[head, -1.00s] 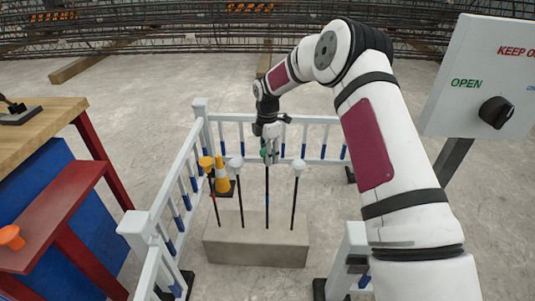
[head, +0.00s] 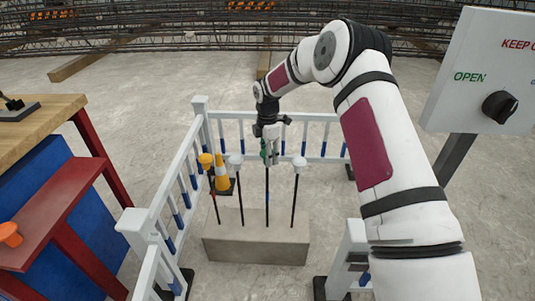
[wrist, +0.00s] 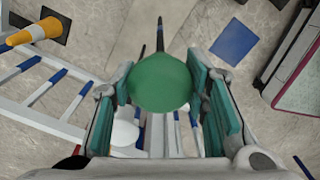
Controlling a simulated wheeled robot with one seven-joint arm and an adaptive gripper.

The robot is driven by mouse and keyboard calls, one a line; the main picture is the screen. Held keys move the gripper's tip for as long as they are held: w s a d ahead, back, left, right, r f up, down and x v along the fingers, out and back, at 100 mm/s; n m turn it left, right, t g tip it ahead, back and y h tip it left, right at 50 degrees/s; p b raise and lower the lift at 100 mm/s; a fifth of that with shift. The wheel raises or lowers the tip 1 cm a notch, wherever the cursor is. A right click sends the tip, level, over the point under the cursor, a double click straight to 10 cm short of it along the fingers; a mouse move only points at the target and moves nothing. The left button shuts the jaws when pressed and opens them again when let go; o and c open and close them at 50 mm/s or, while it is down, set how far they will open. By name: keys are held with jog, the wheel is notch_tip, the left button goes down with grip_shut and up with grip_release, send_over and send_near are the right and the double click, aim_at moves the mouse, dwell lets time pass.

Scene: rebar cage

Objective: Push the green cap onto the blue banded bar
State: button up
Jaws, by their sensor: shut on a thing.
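My gripper (head: 268,155) is shut on the green cap (wrist: 163,82), which sits between its two teal finger pads in the wrist view. In the head view only a sliver of the green cap (head: 264,153) shows between the fingers. The blue banded bar (head: 267,197) stands upright in a concrete block, directly below my gripper. Its shaft with a blue band (wrist: 160,36) shows beyond the cap in the wrist view. The bar's top is hidden by the cap and fingers, so I cannot tell how far the cap is over it.
White-capped bars (head: 236,162) (head: 299,163) stand on both sides, and an orange-capped bar (head: 206,161) at the left, all in the concrete block (head: 255,247). A white fence (head: 165,195) surrounds them. A traffic cone (head: 221,172) stands behind. A control panel (head: 480,75) is at the right.

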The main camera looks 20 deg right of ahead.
jog(key=shift+f+b, duration=0.8)
jog(key=shift+f, duration=0.85)
jog(key=o, duration=0.9)
jog(key=shift+o, duration=0.2)
jog(key=shift+r, duration=0.15)
notch_tip(320, 180, up, 11)
jog(key=shift+f, duration=0.15)
jog(key=shift+r, duration=0.5)
